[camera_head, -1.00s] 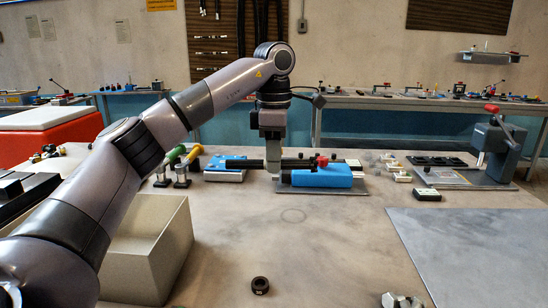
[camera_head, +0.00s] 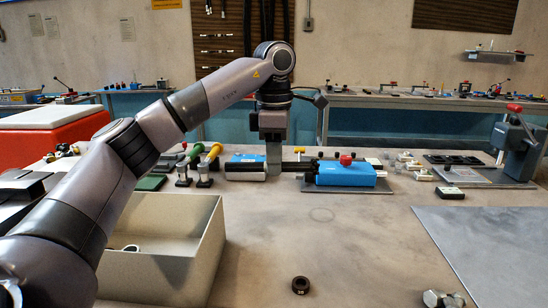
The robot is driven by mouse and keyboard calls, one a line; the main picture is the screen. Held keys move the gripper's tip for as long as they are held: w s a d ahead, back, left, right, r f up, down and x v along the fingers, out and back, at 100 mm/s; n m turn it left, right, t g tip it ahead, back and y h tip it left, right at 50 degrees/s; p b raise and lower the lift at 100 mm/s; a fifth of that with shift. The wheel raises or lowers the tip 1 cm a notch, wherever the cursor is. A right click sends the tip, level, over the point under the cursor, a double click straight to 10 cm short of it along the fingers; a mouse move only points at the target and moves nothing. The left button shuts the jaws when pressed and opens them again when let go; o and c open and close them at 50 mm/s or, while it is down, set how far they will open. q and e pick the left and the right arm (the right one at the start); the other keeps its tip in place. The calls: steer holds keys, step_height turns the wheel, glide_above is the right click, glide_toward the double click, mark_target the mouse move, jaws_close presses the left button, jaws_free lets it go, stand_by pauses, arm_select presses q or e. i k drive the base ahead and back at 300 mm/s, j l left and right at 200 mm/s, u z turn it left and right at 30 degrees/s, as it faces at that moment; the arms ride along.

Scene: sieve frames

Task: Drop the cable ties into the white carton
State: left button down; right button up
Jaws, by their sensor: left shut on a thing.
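The white carton (camera_head: 205,250) is an open, pale box at the front left of the table. My left arm crosses in front of part of it. A small white curved item (camera_head: 128,248) shows inside it, partly hidden. My left gripper (camera_head: 273,168) points down over the table, behind and to the right of the carton. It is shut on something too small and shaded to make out. I cannot pick out the cable ties for certain in this view. My right gripper is not in view.
A blue vise (camera_head: 345,173) and a blue-and-silver block (camera_head: 246,160) stand near the gripper. Green and yellow-handled tools (camera_head: 205,165) are left of it. A dark ring (camera_head: 300,285) lies right of the carton.

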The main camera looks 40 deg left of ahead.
mark_target(152, 245)
steer(key=k+j, duration=0.2)
steer(key=j, duration=0.2)
steer(key=k+j, duration=0.45)
steer(key=j, duration=0.3)
